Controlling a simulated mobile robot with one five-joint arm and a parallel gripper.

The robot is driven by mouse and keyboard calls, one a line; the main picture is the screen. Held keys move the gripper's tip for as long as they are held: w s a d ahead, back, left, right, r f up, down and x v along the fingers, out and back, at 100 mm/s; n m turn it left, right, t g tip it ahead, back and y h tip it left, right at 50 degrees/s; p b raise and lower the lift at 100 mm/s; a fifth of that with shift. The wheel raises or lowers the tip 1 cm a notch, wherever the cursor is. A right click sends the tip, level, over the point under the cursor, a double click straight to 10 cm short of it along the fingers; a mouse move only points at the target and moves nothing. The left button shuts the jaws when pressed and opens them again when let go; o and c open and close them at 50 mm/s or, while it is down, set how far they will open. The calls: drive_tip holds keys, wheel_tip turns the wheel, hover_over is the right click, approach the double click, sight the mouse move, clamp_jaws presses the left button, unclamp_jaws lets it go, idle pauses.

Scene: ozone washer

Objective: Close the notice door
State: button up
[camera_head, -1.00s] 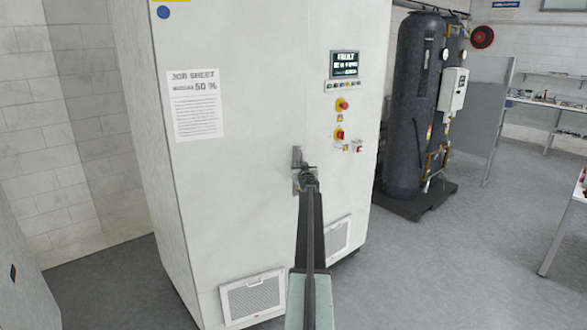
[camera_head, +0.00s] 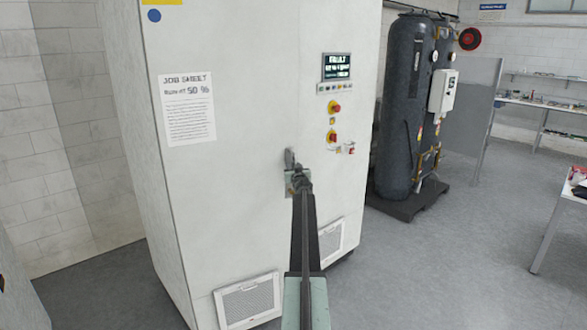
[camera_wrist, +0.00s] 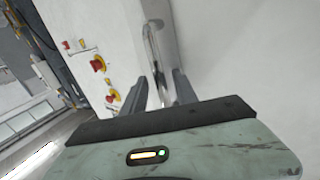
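The notice door is the white cabinet front with the job sheet (camera_head: 187,108) on it. In the head view the door (camera_head: 235,190) looks about flush with the front; I cannot tell if a small gap remains. My gripper (camera_head: 297,172) is at the door's right part, below and left of the red knobs, by a grey upright handle (camera_head: 289,157). In the wrist view the handle (camera_wrist: 153,50) stands at a seam between panels. My gripper's two fingers (camera_wrist: 160,92) are apart, with the handle's lower end between or just beyond them. Contact is unclear.
A lit display (camera_head: 337,67) and red-yellow knobs (camera_head: 332,136) are on the front, right of my gripper. Vents are low on the cabinet. Dark tanks (camera_head: 402,110) stand to the right on a base. Grey floor (camera_head: 430,270) is clear at the right front.

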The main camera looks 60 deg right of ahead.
drive_tip(key=v, duration=0.7)
drive_tip(key=shift+s+a, duration=0.25)
drive_tip(key=shift+a, duration=0.05)
